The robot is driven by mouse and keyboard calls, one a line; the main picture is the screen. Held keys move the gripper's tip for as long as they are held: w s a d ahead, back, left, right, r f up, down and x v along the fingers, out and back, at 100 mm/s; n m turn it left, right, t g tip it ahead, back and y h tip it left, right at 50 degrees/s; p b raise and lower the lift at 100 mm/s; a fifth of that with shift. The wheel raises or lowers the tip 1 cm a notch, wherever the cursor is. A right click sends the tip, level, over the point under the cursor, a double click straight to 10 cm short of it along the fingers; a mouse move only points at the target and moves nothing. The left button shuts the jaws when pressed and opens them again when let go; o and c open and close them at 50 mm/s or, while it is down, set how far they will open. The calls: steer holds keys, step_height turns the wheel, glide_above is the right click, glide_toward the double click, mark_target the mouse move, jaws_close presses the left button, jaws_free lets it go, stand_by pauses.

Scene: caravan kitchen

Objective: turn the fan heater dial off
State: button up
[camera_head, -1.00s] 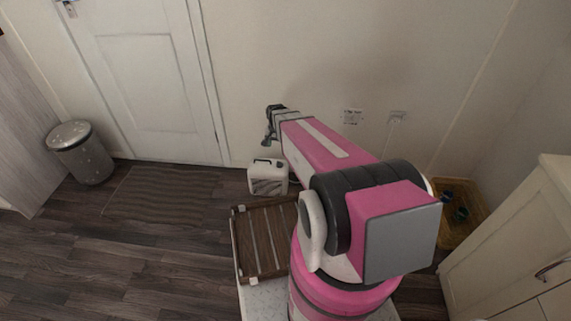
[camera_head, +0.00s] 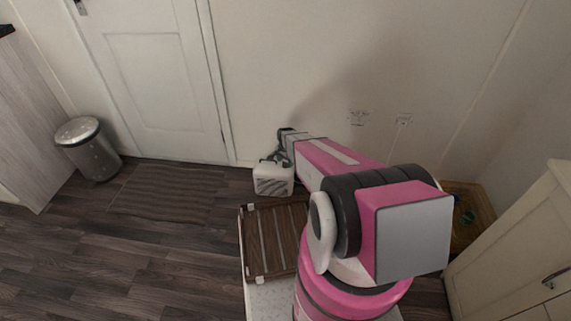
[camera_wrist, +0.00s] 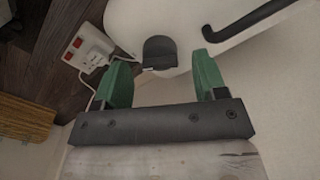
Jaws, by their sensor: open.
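The fan heater (camera_head: 273,180) is a small white box on the floor against the wall, beyond my tray in the head view. In the wrist view the heater's white top (camera_wrist: 185,22) carries a dark dial (camera_wrist: 160,52) and a black handle (camera_wrist: 250,20). My gripper (camera_wrist: 161,78) has two green fingers, open and empty. The dial shows between and just beyond the fingertips, with no visible contact. In the head view my gripper (camera_head: 280,155) is at the heater's upper right, partly covering its top.
A white socket block with a cable (camera_wrist: 90,48) lies near the left finger. A wooden item (camera_wrist: 25,117) is at the wrist view's left. The wall (camera_head: 300,60) stands close behind.

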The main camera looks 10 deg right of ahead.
steer(key=shift+f, duration=0.85)
steer(key=c, duration=0.9)
